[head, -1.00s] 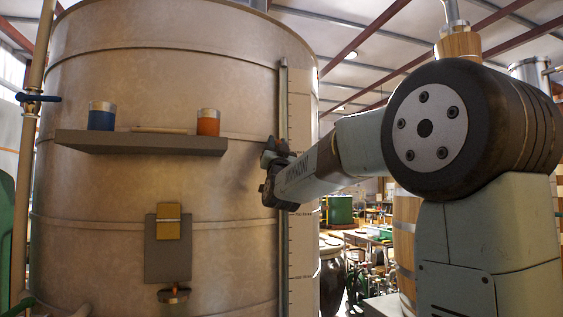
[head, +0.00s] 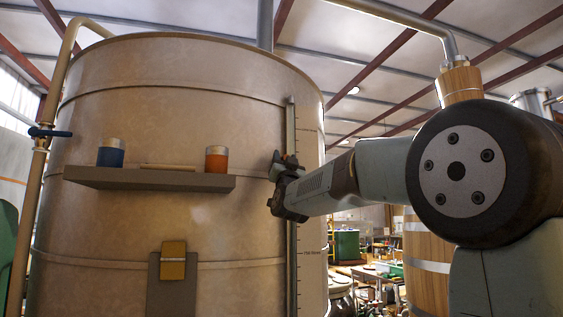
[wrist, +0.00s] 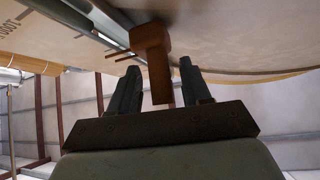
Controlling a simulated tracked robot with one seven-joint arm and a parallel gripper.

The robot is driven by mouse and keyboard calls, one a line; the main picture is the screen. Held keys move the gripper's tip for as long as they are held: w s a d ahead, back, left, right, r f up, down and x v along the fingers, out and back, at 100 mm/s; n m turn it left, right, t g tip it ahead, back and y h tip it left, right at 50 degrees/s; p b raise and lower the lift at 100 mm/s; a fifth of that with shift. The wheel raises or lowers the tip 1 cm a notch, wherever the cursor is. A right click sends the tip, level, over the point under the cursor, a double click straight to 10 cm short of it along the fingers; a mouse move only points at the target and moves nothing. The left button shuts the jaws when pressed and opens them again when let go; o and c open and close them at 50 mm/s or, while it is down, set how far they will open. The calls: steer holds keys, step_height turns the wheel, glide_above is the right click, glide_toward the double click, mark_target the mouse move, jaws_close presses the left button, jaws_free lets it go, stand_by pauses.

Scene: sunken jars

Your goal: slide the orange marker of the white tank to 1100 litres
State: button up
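The large pale tank (head: 120,230) fills the left and middle of the head view. A vertical rail (head: 291,125) runs up its right side, with a tick scale beside it. The orange marker (wrist: 151,50) shows in the wrist view as a block with a stem, by the rail on the tank wall. My gripper (wrist: 160,78) is open, with one finger on each side of the marker's stem and gaps visible. In the head view my gripper (head: 280,183) is at the rail and largely hides the marker. The scale figures are too small to read surely.
A grey shelf (head: 150,179) on the tank holds a blue jar (head: 111,153) and an orange jar (head: 216,159), left of my gripper. A yellow block (head: 173,262) sits on a plate below. A wooden barrel (head: 427,245) stands to the right.

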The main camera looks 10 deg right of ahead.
steer(key=v, duration=1.3)
steer(key=shift+s+f, duration=0.25)
steer(key=shift+f, duration=0.1)
